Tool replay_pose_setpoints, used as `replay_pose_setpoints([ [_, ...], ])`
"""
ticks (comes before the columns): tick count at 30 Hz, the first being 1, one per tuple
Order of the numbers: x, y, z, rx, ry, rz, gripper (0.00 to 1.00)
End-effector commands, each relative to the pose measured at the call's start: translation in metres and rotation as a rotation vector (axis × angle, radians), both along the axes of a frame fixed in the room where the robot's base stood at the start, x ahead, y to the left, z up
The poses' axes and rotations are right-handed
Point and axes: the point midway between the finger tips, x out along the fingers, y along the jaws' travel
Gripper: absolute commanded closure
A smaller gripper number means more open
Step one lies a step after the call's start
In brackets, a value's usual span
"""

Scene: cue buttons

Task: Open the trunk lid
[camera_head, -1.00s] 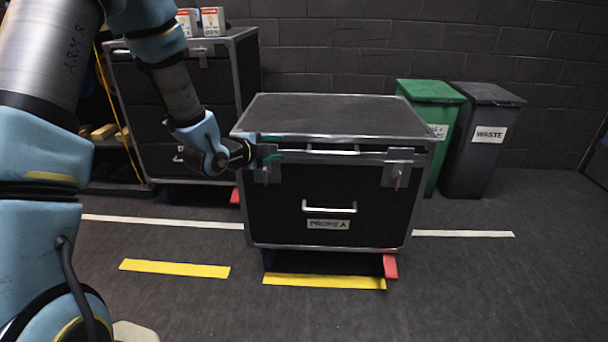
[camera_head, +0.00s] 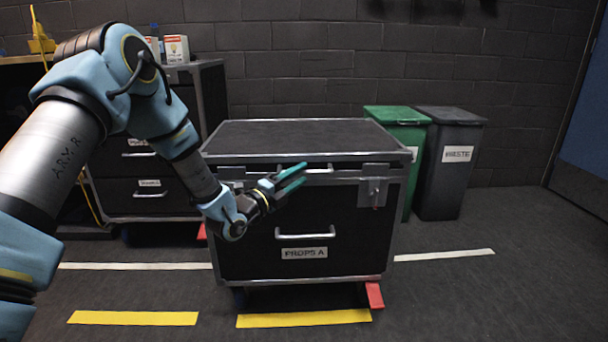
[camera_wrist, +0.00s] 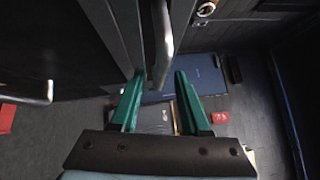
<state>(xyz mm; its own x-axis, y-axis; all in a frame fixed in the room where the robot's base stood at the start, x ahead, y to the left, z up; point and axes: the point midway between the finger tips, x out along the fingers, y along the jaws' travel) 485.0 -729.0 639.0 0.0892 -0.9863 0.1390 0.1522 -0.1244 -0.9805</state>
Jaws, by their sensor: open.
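The black trunk labelled PROPS A (camera_head: 340,250) stands on the floor, its lid (camera_head: 300,138) lying flat and shut on top. A metal handle (camera_head: 320,171) is on the lid's front edge; a bar handle also shows in the wrist view (camera_wrist: 162,45). My gripper (camera_head: 304,174) is at the lid's front edge beside this handle, its teal fingers apart. In the wrist view my gripper (camera_wrist: 158,76) is open, with the bar's end close to the left fingertip; I cannot tell whether they touch. The right latch (camera_head: 373,191) is in plain view; the left latch (camera_head: 230,184) is partly hidden by my arm.
A lower pull handle (camera_head: 305,236) is on the trunk's front. A second case (camera_head: 150,170) with small boxes on top stands behind left. A green bin (camera_head: 398,115) and a grey WASTE bin (camera_head: 450,165) stand behind right. The floor in front is open, with yellow tape (camera_head: 304,319).

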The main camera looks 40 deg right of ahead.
Motion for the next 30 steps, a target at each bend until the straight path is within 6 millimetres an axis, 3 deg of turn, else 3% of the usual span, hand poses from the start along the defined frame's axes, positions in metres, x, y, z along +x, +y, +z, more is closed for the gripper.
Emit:
replay_pose_setpoints([
  [6,0.002,-0.021,0.002,0.0,0.001,-0.001,0.54],
  [16,0.002,-0.025,0.003,0.001,0.001,0.0,0.54],
  [28,0.002,-0.024,0.003,0.001,0.001,0.0,0.98],
  [30,0.002,-0.024,0.003,0.001,0.001,0.0,1.0],
])
